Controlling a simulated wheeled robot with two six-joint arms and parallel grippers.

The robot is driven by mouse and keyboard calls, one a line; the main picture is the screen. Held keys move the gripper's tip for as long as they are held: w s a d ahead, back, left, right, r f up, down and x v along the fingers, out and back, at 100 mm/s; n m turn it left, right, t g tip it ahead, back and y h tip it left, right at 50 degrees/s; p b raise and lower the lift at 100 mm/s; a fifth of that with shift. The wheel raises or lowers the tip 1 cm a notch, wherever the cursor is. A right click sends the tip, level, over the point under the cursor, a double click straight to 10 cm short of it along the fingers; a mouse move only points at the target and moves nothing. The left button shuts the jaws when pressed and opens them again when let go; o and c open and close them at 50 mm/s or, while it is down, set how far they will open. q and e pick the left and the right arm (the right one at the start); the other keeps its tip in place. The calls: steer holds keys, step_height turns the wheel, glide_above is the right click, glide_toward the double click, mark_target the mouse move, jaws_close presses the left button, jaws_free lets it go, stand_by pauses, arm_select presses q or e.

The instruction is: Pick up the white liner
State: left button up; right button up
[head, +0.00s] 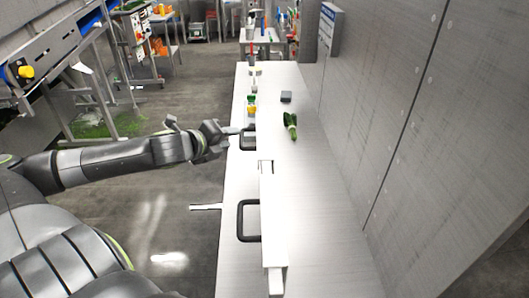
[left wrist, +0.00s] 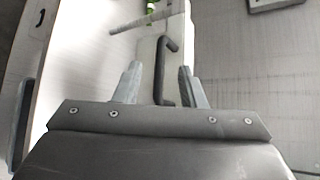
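A long white piece (head: 273,225), which looks like the white liner, lies along the white counter, with a black handle (head: 246,221) on its left side. A second black handle (head: 247,139) is farther along the counter. My left gripper (head: 230,132) is just left of that far handle, above the counter's left edge. In the left wrist view, my left gripper (left wrist: 160,75) is open. A black handle (left wrist: 164,72) lies between and beyond its fingers; I cannot tell whether they touch it. My right gripper is not in view.
The narrow white counter (head: 330,265) runs away from me along a grey wall (head: 400,120). Green vegetables (head: 290,125), a small grey block (head: 286,96) and small yellow and green items (head: 251,105) lie farther back. Dark floor (head: 160,225) is open to the left.

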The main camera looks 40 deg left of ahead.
mark_target(242, 135)
arm_select(q)
steer(key=shift+d+x, duration=0.15)
steer(key=shift+x, duration=1.3)
steer(key=shift+d+x, duration=0.15)
steer(key=shift+x, duration=1.3)
jaws_close()
